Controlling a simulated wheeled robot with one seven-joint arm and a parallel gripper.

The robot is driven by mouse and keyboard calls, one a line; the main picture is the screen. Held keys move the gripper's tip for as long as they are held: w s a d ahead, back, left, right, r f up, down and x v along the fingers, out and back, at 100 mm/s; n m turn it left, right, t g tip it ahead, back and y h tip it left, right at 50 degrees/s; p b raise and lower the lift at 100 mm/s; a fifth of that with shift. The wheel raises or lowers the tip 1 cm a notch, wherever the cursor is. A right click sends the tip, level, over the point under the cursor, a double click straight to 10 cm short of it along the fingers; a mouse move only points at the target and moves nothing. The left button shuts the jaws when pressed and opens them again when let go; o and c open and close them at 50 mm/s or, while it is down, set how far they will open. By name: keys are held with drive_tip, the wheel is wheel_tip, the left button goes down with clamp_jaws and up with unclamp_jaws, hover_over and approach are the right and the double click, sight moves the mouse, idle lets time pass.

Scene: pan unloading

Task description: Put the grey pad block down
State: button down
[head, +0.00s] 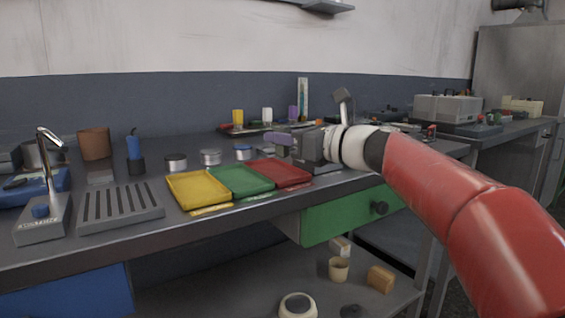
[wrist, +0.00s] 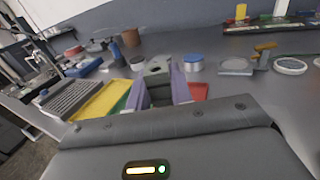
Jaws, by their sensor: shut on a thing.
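The grey pad block (wrist: 158,68) sits between the two purple fingers of my gripper (wrist: 160,84) in the wrist view. The fingers are shut on it. In the head view my gripper (head: 280,141) is low over the back of the red tray (head: 292,177), with the block mostly hidden by the near finger. The green tray (head: 242,182) and yellow tray (head: 199,191) lie to its left. In the wrist view the green and red trays show on either side of the fingers. I cannot tell whether the block touches anything below.
Round tins (head: 210,157) stand behind the trays, including one with a blue lid (wrist: 193,58). A slotted grey rack (head: 121,207) is at the left. A long tray with coloured cups (head: 267,127) stands at the back. A green drawer (head: 348,213) is under the bench.

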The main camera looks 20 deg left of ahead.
sight(286, 156)
drive_tip(key=shift+f+b, duration=0.45)
drive_tip(key=shift+f, duration=1.5)
drive_tip(key=c, duration=1.3)
unclamp_jaws()
drive_tip(key=shift+f, duration=0.1)
drive_tip(key=shift+o, duration=0.2)
drive_tip(key=shift+d, duration=0.1)
drive_tip(key=v, duration=1.1)
drive_tip(key=shift+s+d+b, duration=0.2)
drive_tip(key=shift+d+b, duration=0.15)
